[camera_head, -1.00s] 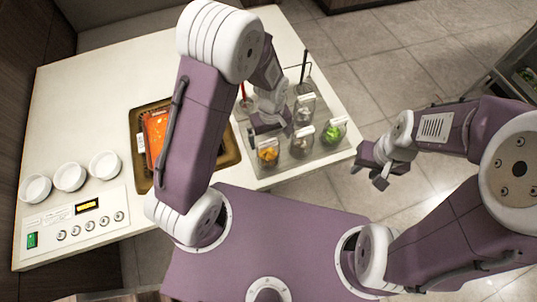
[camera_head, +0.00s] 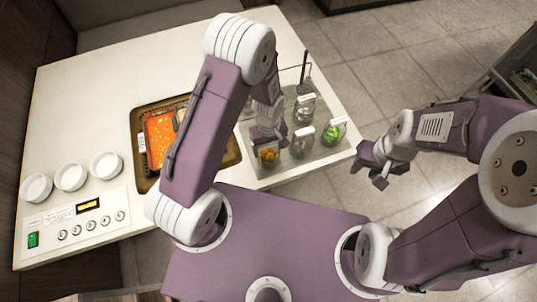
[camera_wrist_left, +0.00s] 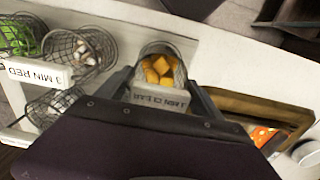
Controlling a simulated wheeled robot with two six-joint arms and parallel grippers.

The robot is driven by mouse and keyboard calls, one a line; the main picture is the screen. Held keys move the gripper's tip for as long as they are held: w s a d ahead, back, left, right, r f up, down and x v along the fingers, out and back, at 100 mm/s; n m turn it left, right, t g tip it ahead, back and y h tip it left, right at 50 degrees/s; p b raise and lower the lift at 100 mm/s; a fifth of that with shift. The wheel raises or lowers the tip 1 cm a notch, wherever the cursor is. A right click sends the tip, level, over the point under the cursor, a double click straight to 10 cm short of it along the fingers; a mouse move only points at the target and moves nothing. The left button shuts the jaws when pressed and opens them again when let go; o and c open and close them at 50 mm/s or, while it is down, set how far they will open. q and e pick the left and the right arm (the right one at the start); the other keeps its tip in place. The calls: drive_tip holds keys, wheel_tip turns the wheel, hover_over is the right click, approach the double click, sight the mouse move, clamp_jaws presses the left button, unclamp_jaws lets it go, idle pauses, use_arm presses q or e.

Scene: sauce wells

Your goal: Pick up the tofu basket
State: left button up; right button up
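A wire basket of orange-yellow cubes, which look like tofu (camera_head: 268,156), stands at the front left of the basket group in the head view. In the left wrist view the cube basket (camera_wrist_left: 160,66) is at top centre, with a white labelled handle block (camera_wrist_left: 160,97) facing me. My left gripper (camera_head: 266,136) is over this basket in the head view. In the wrist view its two dark fingers (camera_wrist_left: 160,90) are apart, one on each side of the handle block; contact cannot be told. My right gripper (camera_head: 371,176) is off the table's right side, empty, its fingers apart.
Other baskets stand close by: a green one (camera_head: 332,132) and one with pale pieces (camera_wrist_left: 88,52). A brown-rimmed pan (camera_head: 142,182) of red sauce lies to the left, partly hidden by my left arm. Several white bowls (camera_head: 70,176) sit further left.

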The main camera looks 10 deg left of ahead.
use_arm(q)
drive_tip(key=shift+c, duration=0.5)
drive_tip(key=shift+w+r, duration=0.1)
drive_tip(key=shift+r, duration=0.2)
wheel_tip(320, 180, up, 10)
drive_tip(key=shift+f, duration=0.25)
drive_tip(key=shift+a+p, duration=0.25)
drive_tip(key=shift+p, duration=0.05)
drive_tip(key=a+p, duration=0.3)
drive_tip(key=a, duration=2.5)
drive_tip(key=shift+w, duration=0.45)
